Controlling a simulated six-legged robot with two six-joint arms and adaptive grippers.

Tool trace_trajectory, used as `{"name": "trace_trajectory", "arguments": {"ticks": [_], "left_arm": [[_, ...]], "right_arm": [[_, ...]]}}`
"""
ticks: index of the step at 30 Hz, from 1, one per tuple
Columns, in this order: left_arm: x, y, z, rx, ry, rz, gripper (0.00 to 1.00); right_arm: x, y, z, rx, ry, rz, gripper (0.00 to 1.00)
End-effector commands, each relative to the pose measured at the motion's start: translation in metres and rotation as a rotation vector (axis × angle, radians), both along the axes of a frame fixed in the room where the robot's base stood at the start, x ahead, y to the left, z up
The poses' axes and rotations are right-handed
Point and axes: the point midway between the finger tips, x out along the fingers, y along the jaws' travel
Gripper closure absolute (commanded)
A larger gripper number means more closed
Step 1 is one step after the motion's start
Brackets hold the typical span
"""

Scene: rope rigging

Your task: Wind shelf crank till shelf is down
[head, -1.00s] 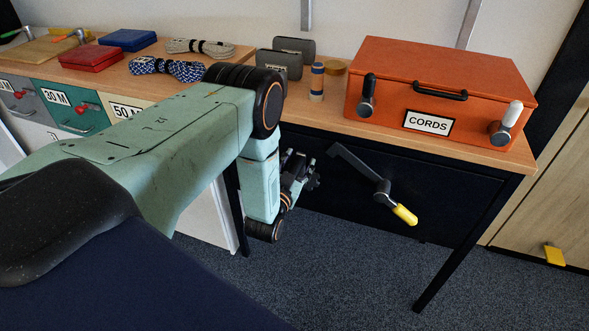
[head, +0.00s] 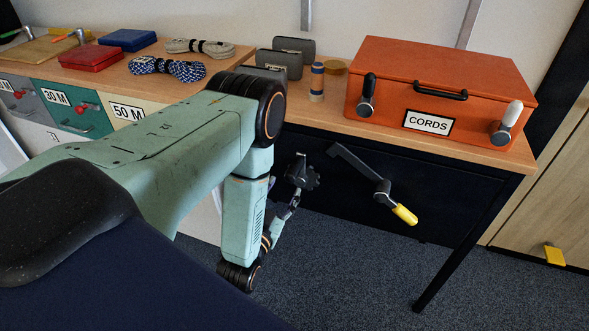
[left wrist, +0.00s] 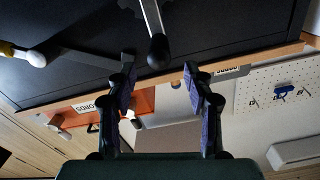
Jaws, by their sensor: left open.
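A crank (head: 360,168) with a grey arm and a yellow grip (head: 404,214) is on the black front panel (head: 440,190) below the wooden top. Its arm slopes down to the right, with the grip at the lower end. The crank also shows at the left of the left wrist view (left wrist: 85,55). My left gripper (head: 287,206) is left of the crank, partly hidden by my arm. In the left wrist view my left gripper (left wrist: 160,66) is open and empty, its fingers apart below a dark toothed wheel (left wrist: 151,14) with a lever. I cannot tell which surface is the shelf.
An orange CORDS case (head: 435,90) stands on the wooden top (head: 325,118). Grey boxes (head: 280,64) and a spool (head: 317,82) stand beside it. The dark toothed wheel (head: 301,174) is left of the crank. A black table leg (head: 455,255) is at right.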

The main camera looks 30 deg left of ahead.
Motion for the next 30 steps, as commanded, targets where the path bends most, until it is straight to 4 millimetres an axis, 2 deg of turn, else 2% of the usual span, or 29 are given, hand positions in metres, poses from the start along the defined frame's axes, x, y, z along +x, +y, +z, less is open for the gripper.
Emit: {"name": "trace_trajectory", "arguments": {"ticks": [3, 5, 30], "left_arm": [[0.008, 0.003, -0.001, -0.013, -0.028, 0.008, 0.48], [0.008, 0.004, 0.000, -0.108, -0.052, 0.007, 0.48], [0.008, 0.003, 0.001, -1.594, -0.405, -0.014, 0.48]], "right_arm": [[0.000, 0.000, -0.017, 0.000, 0.000, 0.000, 1.00], [0.000, 0.000, -0.019, 0.000, 0.000, 0.000, 1.00], [0.000, 0.000, -0.034, 0.000, 0.000, 0.000, 1.00]]}}
